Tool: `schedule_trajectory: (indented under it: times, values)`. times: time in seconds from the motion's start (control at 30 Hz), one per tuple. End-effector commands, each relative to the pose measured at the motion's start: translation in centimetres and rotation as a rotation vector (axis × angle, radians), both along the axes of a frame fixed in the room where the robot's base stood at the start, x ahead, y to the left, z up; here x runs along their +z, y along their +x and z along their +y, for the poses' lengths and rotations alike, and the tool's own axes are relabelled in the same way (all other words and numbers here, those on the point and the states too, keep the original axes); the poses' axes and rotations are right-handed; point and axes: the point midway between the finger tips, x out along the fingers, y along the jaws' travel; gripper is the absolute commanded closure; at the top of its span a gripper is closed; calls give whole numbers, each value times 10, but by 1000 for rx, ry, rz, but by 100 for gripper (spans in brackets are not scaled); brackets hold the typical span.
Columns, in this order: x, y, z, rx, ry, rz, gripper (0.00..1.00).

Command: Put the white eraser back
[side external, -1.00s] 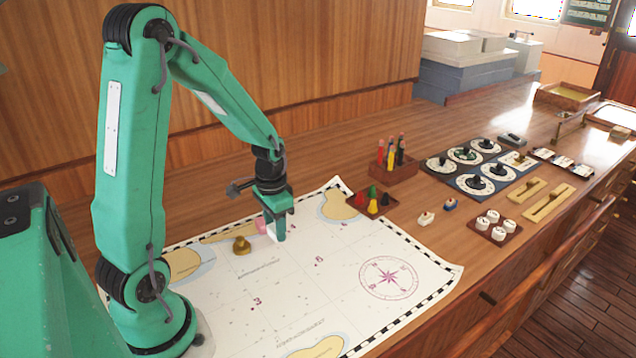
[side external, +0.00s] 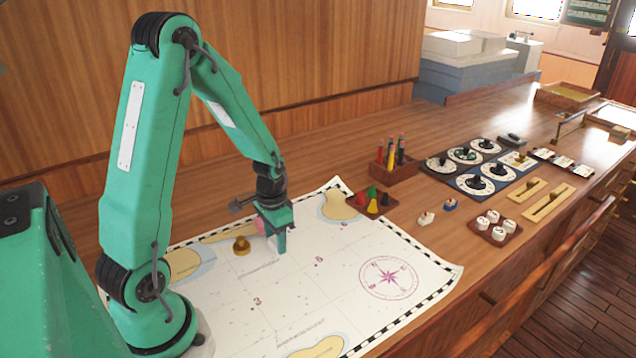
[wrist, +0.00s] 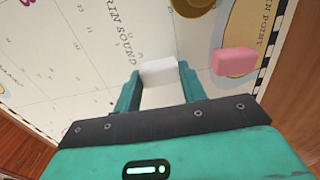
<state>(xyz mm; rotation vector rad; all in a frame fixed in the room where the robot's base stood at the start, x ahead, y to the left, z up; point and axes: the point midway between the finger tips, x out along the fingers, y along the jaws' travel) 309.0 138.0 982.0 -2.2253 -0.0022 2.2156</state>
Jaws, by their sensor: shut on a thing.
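My gripper (side external: 280,243) is low over the chart (side external: 325,270), pointing down. In the wrist view my gripper (wrist: 160,88) is shut on the white eraser (wrist: 158,72), which sits between the two green fingertips. In the side view the fingers hide the eraser. I cannot tell whether it touches the chart. A pink eraser (wrist: 234,62) lies on the chart beside the gripper, apart from it; in the side view it shows partly behind the fingers (side external: 259,226).
A brass weight (side external: 241,246) stands on the chart near the gripper. To the right are a tray of coloured pieces (side external: 362,208), a pen holder (side external: 391,170), a small white item (side external: 426,219), a blue item (side external: 450,205) and a tray of white pieces (side external: 484,233).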

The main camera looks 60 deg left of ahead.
Motion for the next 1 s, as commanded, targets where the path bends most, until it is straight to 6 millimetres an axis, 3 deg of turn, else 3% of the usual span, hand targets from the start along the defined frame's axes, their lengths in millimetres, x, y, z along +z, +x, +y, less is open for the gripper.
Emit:
schedule_trajectory:
  times: [0.23, 0.27, 0.37, 0.77, 1.0]
  values:
    - [-3, 0, 0, 0, -1, 1, 77]
    - [-3, 0, 0, 0, 0, 1, 55]
    - [-3, 0, 0, 0, 0, 1, 37]
    - [-1, 0, 0, 0, 0, -1, 37]
    - [13, 1, 0, 0, 1, -3, 37]
